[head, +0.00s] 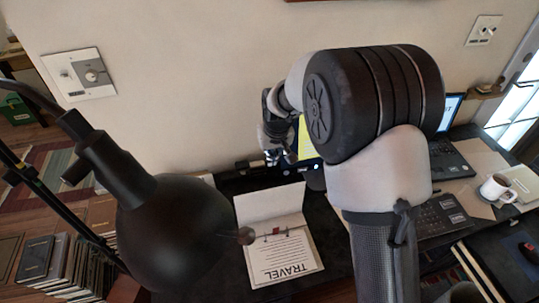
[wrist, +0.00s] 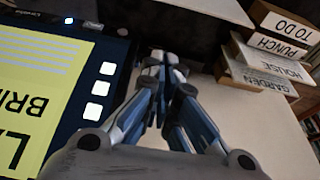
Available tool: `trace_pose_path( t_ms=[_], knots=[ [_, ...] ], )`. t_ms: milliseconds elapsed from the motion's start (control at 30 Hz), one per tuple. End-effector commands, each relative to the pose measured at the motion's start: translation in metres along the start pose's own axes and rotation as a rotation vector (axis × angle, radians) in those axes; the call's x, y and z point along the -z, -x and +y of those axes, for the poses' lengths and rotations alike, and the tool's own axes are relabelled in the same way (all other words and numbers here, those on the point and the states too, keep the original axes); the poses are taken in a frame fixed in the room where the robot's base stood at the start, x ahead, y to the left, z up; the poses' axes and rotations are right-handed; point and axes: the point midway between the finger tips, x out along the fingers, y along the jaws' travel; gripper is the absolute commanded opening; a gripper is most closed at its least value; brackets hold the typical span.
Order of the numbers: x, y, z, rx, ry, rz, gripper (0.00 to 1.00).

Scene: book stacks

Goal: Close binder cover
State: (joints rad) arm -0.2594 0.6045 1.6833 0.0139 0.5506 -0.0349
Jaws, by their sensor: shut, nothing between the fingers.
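A white binder lies open on the dark desk in the head view, with its page marked TRAVEL (head: 285,262) toward me. My gripper (head: 274,156) is above and beyond the cover, near the wall, partly hidden by my arm. In the wrist view my gripper's fingers (wrist: 164,58) are shut and empty. I cannot identify the binder for certain in the wrist view.
A black lamp (head: 175,235) stands left of the binder. A dark device with a yellow sheet (wrist: 40,85) is close left of my fingers. A laptop (head: 447,160) and mug (head: 495,187) are on the right.

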Motion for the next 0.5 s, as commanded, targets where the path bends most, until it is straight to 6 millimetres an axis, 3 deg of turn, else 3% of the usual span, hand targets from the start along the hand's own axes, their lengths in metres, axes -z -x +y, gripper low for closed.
trace_pose_path(
  t_ms=[233, 500],
  knots=[
    [0.0, -0.028, -0.002, 0.001, 0.003, -0.003, 0.0],
    [-0.001, -0.087, -0.002, 0.001, 0.003, -0.005, 0.0]
  ],
)
